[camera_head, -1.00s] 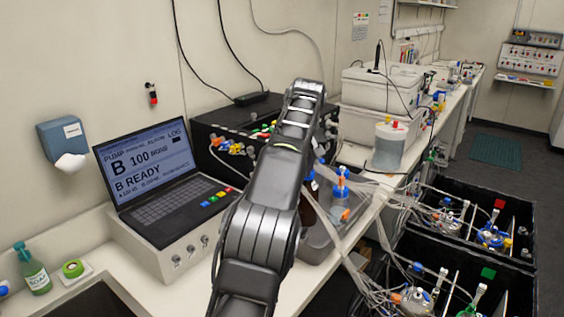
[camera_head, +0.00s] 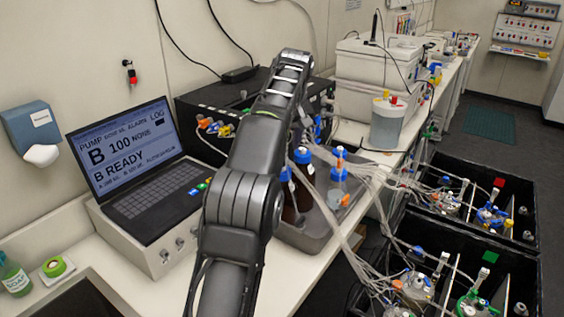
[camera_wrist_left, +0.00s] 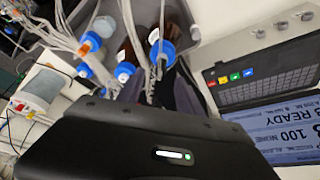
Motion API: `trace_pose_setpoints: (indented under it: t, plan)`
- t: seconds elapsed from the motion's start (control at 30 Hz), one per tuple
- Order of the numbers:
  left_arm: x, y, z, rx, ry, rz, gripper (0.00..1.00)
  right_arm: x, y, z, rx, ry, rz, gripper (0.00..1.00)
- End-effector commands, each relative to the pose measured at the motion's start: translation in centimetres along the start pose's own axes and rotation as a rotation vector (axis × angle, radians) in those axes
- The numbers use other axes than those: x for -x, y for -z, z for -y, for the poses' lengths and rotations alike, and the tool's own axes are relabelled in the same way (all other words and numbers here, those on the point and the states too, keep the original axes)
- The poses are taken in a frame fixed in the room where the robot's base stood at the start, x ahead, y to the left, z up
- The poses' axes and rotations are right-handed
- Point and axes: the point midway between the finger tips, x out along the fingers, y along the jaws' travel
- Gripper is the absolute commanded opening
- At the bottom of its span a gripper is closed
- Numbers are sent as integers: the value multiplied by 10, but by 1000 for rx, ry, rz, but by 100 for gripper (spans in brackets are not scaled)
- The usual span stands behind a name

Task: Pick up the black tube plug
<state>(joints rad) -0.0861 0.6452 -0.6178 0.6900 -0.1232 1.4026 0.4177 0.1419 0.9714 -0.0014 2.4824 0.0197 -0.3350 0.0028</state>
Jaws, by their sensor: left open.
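I cannot pick out the black tube plug in either view; it may be hidden or too small to tell. My left arm (camera_head: 245,190) rises through the middle of the head view, and its gripper is hidden behind the arm there. In the left wrist view, the dark gripper body (camera_wrist_left: 150,145) fills the bottom. The dark finger area (camera_wrist_left: 180,95) of my left gripper is partly visible beyond it, open, with nothing seen held. It points toward blue-capped bottles and clear tubes. My right gripper is in neither view.
Brown and clear bottles with blue caps (camera_head: 338,172) stand in a grey tray (camera_head: 300,238), with loose tubing at its right. A laptop (camera_head: 150,190) sits on a white box at left. Black crates (camera_head: 472,172) with vessels are at right. White boxes (camera_head: 375,65) stand behind.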

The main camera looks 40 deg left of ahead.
Motion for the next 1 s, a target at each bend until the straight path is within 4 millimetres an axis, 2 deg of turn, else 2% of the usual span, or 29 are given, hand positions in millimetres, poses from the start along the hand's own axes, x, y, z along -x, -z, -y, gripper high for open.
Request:
trace_pose_setpoints:
  t: [0.2,0.67,1.0]
  plan:
    - [-10,1,0,2,-2,-1,43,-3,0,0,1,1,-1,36]
    - [-13,2,0,1,-1,-4,43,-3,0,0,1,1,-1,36]
    - [-54,-1,3,1,0,-2,43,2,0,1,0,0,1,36]
